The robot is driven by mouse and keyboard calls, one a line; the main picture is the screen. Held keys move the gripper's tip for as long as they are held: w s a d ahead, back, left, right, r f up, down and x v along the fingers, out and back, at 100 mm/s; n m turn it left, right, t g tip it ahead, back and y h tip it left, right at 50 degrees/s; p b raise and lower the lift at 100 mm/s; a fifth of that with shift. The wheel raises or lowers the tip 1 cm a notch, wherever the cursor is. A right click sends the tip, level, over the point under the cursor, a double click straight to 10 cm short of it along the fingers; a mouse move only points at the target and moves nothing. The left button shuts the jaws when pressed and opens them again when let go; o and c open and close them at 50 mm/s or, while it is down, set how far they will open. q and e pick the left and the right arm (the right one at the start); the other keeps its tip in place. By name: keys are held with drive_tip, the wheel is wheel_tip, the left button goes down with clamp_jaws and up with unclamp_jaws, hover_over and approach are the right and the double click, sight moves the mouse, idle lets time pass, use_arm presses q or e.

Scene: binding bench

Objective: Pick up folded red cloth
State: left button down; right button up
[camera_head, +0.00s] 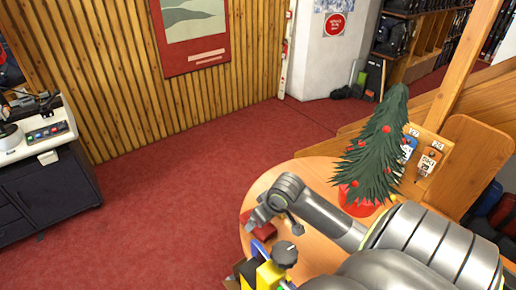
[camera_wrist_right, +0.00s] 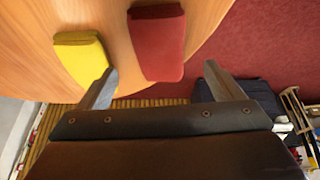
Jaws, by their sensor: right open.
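The folded red cloth (camera_wrist_right: 157,42) lies on the round wooden table near its edge in the right wrist view, with a folded yellow cloth (camera_wrist_right: 82,58) beside it. In the head view, part of the red cloth (camera_head: 264,231) shows by my right gripper (camera_head: 256,217), which partly hides it. My right gripper is open and empty, and in the wrist view the red cloth appears between its two fingers. My left gripper is not in view.
A yellow object with a black knob (camera_head: 285,254) is at the bottom. Red carpet (camera_head: 165,190) lies open to the left.

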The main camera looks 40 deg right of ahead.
drive_tip(key=shift+w+f, duration=0.1)
drive_tip(key=shift+f, duration=0.3)
drive_tip(key=p+x, duration=0.1)
drive_tip(key=x, duration=0.2)
drive_tip(key=shift+w+f, duration=0.25)
drive_tip(key=shift+f, duration=0.25)
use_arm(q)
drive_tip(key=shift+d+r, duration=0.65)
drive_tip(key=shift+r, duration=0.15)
use_arm(e)
drive_tip(key=shift+d, duration=0.1)
